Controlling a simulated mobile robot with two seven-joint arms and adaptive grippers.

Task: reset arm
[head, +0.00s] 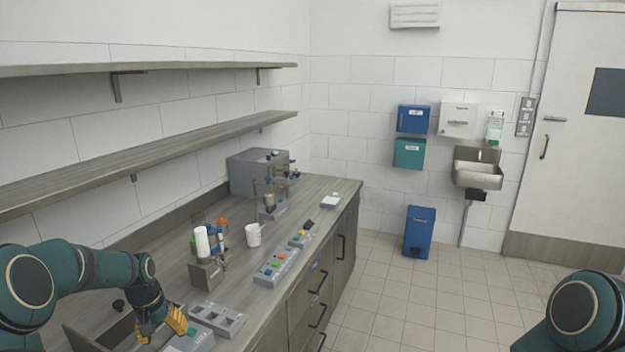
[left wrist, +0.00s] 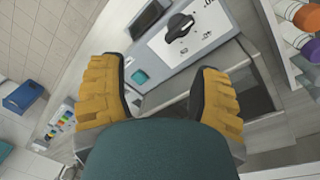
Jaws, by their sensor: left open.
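My left gripper (head: 163,323) hangs over the near end of the counter at the lower left of the head view. In the left wrist view its two yellow fingers (left wrist: 165,90) stand apart with nothing between them. Beyond the fingers is a grey device with a black knob (left wrist: 181,25) and a teal button (left wrist: 139,76). In the head view this grey device (head: 195,340) is partly hidden by the gripper. My right arm (head: 585,312) shows only as a teal joint at the lower right; its gripper is out of the picture.
The counter (head: 323,186) holds a white cup (head: 253,235), a button panel (head: 275,267), a grey tray with square wells (head: 218,318), a dispenser stand (head: 206,272) and a grey machine (head: 258,170). Shelves (head: 150,141) run along the left wall.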

